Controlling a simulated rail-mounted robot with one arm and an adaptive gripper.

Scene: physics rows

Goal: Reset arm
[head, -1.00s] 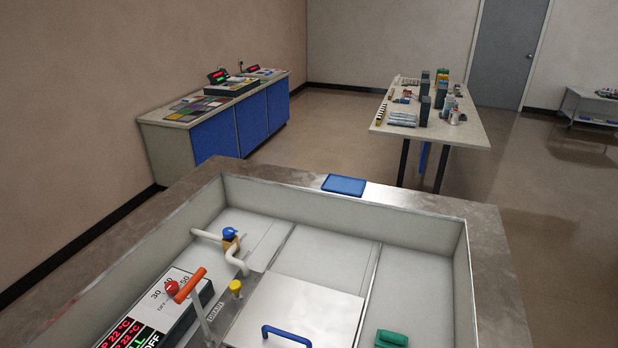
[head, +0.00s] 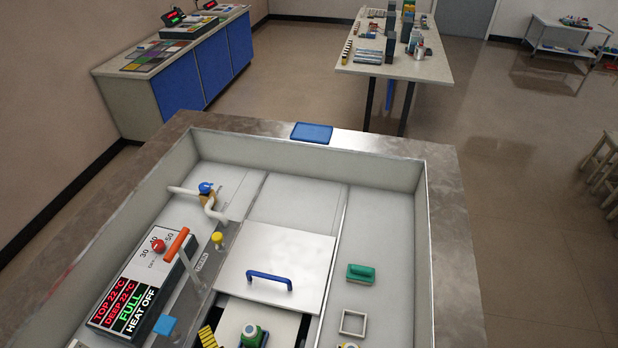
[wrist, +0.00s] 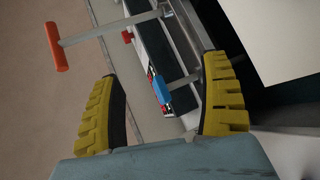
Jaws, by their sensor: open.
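My gripper (wrist: 165,112) shows in the wrist view with two yellow ribbed fingers spread apart. It is open, and nothing is between the fingertips. Beyond it are an orange-handled lever (wrist: 57,47), a blue block (wrist: 162,91) and the side of the control box. In the head view, the lever's orange handle (head: 175,244) stands beside the control panel (head: 128,295), which reads FULL and HEAT OFF. A small part of yellow ribbing at the bottom edge of the head view may be my gripper.
A blue pad (head: 311,132) lies on the far rim. A cabinet (head: 180,90) and a table (head: 440,66) stand behind.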

